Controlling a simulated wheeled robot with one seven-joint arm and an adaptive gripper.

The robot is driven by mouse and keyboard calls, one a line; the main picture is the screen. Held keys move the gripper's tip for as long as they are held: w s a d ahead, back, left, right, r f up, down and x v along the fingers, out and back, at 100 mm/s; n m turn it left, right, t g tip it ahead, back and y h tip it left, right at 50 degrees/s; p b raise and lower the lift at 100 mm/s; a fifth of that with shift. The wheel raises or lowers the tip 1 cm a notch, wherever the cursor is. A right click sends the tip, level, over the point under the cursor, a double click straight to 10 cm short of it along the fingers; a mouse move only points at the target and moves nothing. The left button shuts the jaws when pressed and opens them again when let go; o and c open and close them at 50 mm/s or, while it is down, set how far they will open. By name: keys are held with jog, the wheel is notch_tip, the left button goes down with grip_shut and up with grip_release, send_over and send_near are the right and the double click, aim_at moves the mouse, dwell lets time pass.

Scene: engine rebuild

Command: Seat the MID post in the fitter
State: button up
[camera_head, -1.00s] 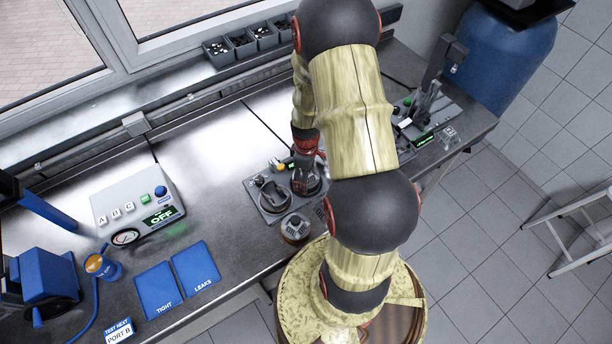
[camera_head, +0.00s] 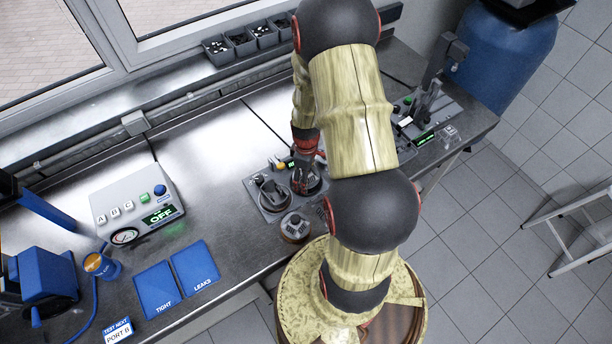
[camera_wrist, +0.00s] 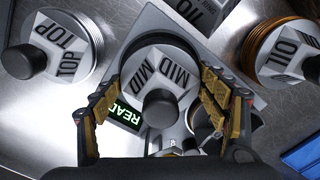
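The MID post (camera_wrist: 170,70), with a white MID label and black knob, is between my gripper's fingers in the wrist view. My gripper (camera_wrist: 160,95) has a finger against each side and looks shut on the post. The fitter (camera_head: 263,208) is a grey plate with round stations and a green-lit display, which shows partly in the wrist view (camera_wrist: 126,115) as "READ". The post is at a round, dark-rimmed station; I cannot tell whether it is fully down. In the head view my gripper (camera_head: 308,184) is at the fitter's right station.
The TOP post (camera_wrist: 60,45) and the copper-ringed OIL post (camera_wrist: 283,50) stand either side in the wrist view. A tester box (camera_head: 135,205) and blue mats (camera_head: 157,290) lie to the left. Another device (camera_head: 430,112) stands to the right.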

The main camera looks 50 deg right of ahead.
jog(key=o, duration=0.5)
jog(key=shift+o, duration=0.7)
jog(key=shift+r, duration=0.1)
jog(key=shift+r+p, duration=2.1)
jog(key=shift+r, duration=0.9)
